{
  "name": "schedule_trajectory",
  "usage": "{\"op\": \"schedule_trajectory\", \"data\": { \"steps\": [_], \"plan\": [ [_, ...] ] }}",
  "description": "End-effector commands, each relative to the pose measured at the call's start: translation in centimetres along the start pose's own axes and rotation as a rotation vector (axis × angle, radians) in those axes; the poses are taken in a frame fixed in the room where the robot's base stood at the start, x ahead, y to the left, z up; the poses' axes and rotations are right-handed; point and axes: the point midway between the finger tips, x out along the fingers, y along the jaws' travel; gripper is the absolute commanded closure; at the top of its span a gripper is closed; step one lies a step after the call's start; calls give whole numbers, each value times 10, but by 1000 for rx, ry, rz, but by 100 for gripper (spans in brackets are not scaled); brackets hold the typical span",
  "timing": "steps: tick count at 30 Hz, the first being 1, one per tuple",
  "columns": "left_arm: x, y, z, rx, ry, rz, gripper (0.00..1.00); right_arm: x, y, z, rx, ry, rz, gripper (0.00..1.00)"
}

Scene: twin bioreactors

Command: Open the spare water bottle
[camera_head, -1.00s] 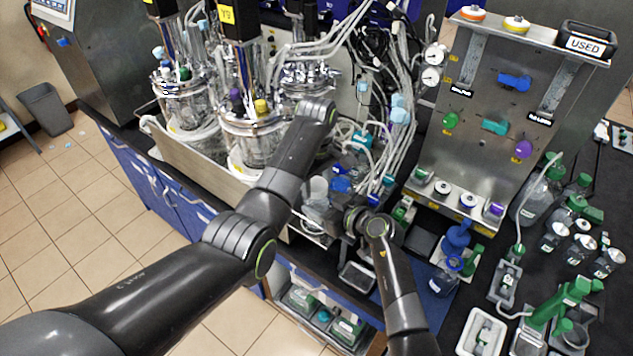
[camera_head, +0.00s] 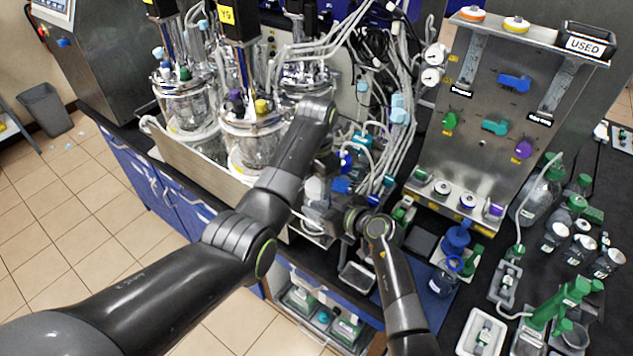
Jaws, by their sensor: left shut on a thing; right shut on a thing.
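My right gripper (camera_head: 338,217) reaches in from the lower right and is shut on a clear bottle (camera_head: 316,190), which I take to be the spare water bottle. It stands upright in front of the reactors, and its lower part is partly hidden. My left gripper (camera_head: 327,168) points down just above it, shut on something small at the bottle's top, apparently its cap. A blue piece (camera_head: 346,161) shows beside the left fingers. The arm and fingers hide most of the cap, so I cannot tell whether it is apart from the neck.
Glass reactors (camera_head: 255,138) stand behind my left arm. Tubing (camera_head: 395,130) hangs close on the right. A steel panel (camera_head: 480,110) stands further right. A blue-ringed bottle (camera_head: 443,283) stands on a blue mat, with several green-capped bottles at the far right.

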Motion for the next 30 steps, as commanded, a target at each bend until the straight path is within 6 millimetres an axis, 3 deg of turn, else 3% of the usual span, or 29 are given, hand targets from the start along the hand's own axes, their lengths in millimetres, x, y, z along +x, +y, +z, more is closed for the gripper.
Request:
{"op": "schedule_trajectory", "data": {
  "steps": [6,16,17,21,30],
  "plan": [
    [-1,1,0,-183,-2,2,81,0,0,4,1,-7,-2,100],
    [-1,1,0,-201,-2,2,81,0,0,4,1,-7,-2,100],
    [-1,1,0,-201,-2,2,51,0,0,4,1,-7,-2,100],
    [0,1,0,-200,-1,2,33,0,0,4,1,-7,-2,100],
    [-2,0,0,-199,-1,1,32,0,0,4,1,-7,-2,100]
  ]
}}
